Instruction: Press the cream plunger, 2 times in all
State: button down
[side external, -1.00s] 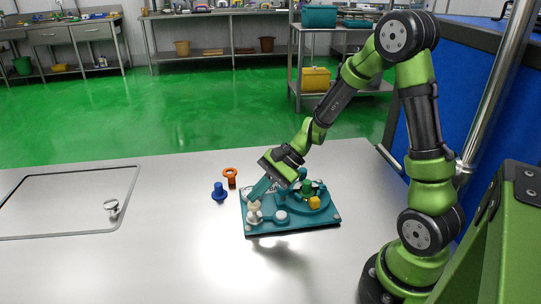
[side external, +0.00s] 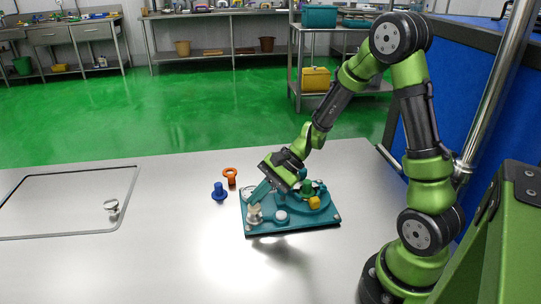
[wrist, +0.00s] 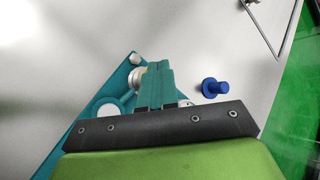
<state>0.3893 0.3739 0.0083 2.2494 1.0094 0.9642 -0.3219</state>
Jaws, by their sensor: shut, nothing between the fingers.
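The cream plunger (side external: 254,215) stands at the front left corner of the teal base plate (side external: 300,226). My gripper (side external: 252,201) points down at a slant over it, its teal fingers closed together with nothing between them. The fingertips are at the plunger's top in the side view; whether they touch it or sit just above, I cannot tell. In the wrist view the cream plunger (wrist: 135,78) shows just left of the closed fingers (wrist: 158,66), which hide part of it.
The plate also carries a pale round button (side external: 281,216), a yellow piece (side external: 314,203) and green parts. A blue peg (side external: 219,191) and an orange ring piece (side external: 231,175) stand just left of the plate. The table in front is clear.

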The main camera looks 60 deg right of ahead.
aim_at(258, 205)
jog(key=shift+f, duration=0.5)
dwell(0.5)
jog(key=shift+r, duration=1.5)
notch_tip(258, 205, up, 5)
jog(key=shift+r, duration=0.1)
dwell(0.3)
